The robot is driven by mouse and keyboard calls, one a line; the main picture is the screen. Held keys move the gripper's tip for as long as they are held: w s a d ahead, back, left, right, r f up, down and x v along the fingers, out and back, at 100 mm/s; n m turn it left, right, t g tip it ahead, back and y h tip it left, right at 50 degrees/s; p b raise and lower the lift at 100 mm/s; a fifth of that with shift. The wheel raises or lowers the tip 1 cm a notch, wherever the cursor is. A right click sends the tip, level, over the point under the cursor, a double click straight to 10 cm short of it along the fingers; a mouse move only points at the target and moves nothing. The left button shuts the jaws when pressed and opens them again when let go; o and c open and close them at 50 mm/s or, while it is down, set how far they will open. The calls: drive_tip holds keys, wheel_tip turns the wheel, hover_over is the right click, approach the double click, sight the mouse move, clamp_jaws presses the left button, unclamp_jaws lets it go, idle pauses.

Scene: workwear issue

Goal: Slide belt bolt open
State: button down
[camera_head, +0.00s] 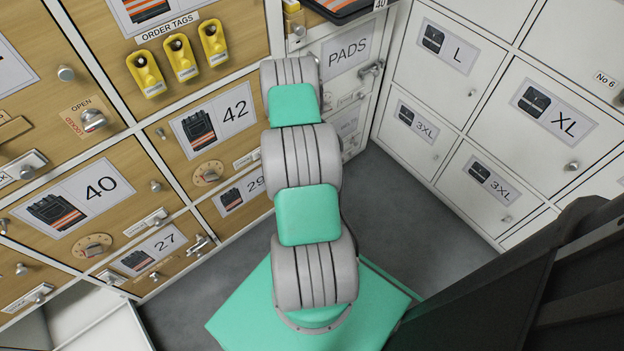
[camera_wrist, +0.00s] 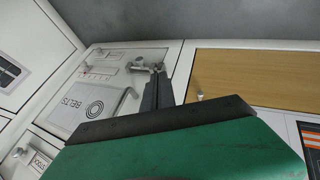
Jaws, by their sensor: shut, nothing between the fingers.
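The white belts door (camera_wrist: 92,125), with a BELTS label and coil picture, shows on the left of the wrist view. Its silver bolt (camera_wrist: 142,65) sits by the door's edge. My gripper (camera_wrist: 158,74) is shut and empty, its dark fingertips at the bolt's end; I cannot tell whether they touch it. In the head view the belts door (camera_head: 348,124) is mostly hidden behind my arm, and neither its bolt nor my gripper can be made out there.
The pads door (camera_head: 345,52) with its own bolt (camera_head: 372,69) is above the belts door. Wooden numbered lockers (camera_head: 215,125) stand left, white size lockers (camera_head: 450,85) right. A wooden panel (camera_wrist: 255,75) adjoins the belts door. Grey floor (camera_head: 405,200) is clear between.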

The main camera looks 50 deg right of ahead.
drive_tip(key=w+d+f+b, duration=0.3)
drive_tip(key=d+f+b, duration=0.2)
drive_tip(key=d+f, duration=0.3)
drive_tip(key=shift+d+f, duration=0.2)
drive_tip(key=shift+f, duration=0.15)
